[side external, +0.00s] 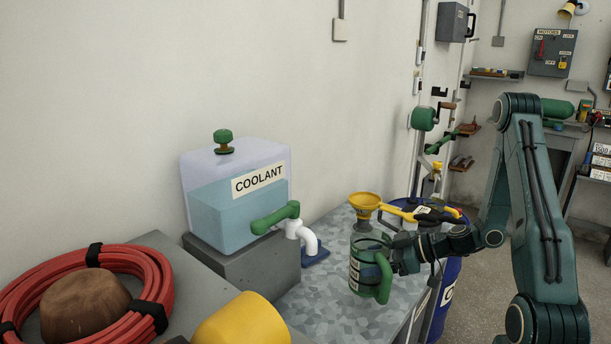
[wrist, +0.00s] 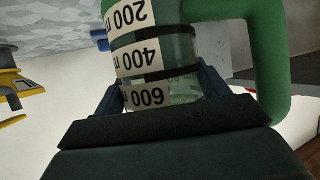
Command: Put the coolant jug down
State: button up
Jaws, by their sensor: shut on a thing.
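The coolant jug (side external: 358,268) is a clear measuring jug with a green handle and rim, and black and white scale bands. My gripper (side external: 384,262) is shut on its body from the right, and the jug looks about upright over the speckled metal bench top (side external: 318,290). I cannot tell whether its base touches the bench. In the wrist view the jug (wrist: 150,60) sits between my gripper's fingers (wrist: 165,95), with the 200, 400 and 600 marks upside down. The green handle is at the right there. The jug's inside shows no clear liquid level.
A coolant tank (side external: 225,210) with a green-handled tap and white spout (side external: 305,238) stands on a grey block (side external: 250,268) to the left. A yellow funnel (side external: 365,203) is close behind the jug. A blue drum (side external: 450,285) stands at right. Bare bench lies left of the jug.

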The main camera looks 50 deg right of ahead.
jog(key=shift+w+d+r+m+g+h, duration=0.7)
jog(key=shift+d+r+m+g+h, duration=1)
jog(key=shift+d+r+m+h, duration=5.6)
jog(key=s+a+r+m+g+h, duration=0.1)
jog(key=a+m+g+h, duration=0.1)
jog(key=a+m+g, duration=0.5)
jog(key=shift+s+a+m+g+h, duration=0.2)
jog(key=shift+a+m+g+h, duration=0.2)
jog(key=shift+m+g, duration=0.8)
jog(key=shift+f+n+g, duration=0.1)
jog(key=shift+n+g, duration=0.2)
notch_tip(320, 180, down, 16)
jog(key=shift+f, duration=0.1)
